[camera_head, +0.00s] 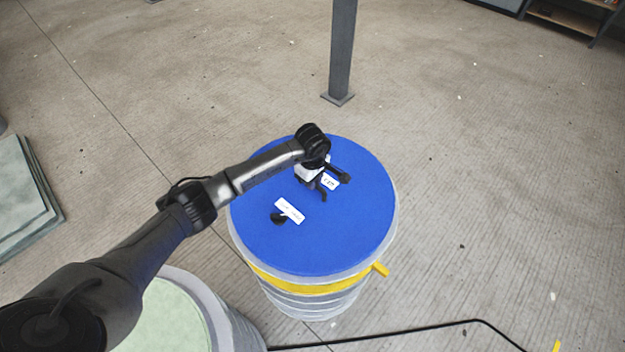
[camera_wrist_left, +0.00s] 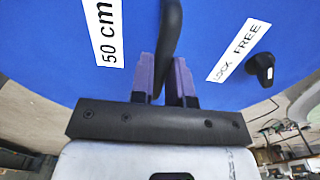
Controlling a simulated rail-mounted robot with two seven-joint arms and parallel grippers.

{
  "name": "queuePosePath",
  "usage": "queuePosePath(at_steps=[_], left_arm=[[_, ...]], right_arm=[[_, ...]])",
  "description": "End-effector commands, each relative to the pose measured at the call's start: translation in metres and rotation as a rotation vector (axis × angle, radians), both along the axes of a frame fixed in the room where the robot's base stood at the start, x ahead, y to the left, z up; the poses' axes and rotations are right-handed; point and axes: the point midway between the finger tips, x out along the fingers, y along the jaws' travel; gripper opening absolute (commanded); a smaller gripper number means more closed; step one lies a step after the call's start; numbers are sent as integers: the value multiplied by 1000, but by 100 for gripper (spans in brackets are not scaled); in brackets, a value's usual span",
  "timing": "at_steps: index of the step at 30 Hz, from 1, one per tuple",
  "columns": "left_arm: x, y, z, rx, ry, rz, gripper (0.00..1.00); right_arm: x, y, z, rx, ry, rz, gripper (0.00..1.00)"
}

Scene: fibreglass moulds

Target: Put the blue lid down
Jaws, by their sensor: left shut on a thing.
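The blue lid (camera_head: 330,240) is a round disc with white labels, a small black knob (camera_head: 279,218) and a black handle. It lies over the top of a grey-white drum (camera_head: 318,305) with a yellow band, nearly centred on it. I cannot tell whether it rests fully on the rim. My left gripper (camera_head: 322,185) is shut on the lid's black handle. In the left wrist view the purple fingers (camera_wrist_left: 167,85) stand on both sides of the handle (camera_wrist_left: 170,30), with the blue lid (camera_wrist_left: 205,30) behind. My right gripper is not in view.
A second drum (camera_head: 221,315) with a pale green top stands at the lower left, close to the first. A grey post (camera_head: 341,50) rises behind. Pale green sheets (camera_head: 22,200) lie at the left. A black cable (camera_head: 400,333) crosses the floor in front. The floor at the right is clear.

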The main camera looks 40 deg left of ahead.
Motion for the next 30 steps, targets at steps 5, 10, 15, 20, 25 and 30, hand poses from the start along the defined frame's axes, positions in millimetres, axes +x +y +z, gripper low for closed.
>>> queuePosePath(at_steps=[5,10,15,20,25,30], left_arm=[[1,0,2,-1,-5,1,0],[0,0,0,0,-1,1,22],[0,0,0,0,-1,1,38],[0,0,0,0,-1,1,42],[0,0,3,0,-2,1,42],[1,1,23,1,-4,0,42]], right_arm=[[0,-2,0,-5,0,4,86],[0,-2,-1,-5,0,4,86],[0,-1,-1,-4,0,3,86],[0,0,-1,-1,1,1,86],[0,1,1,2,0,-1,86],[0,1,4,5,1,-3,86]])
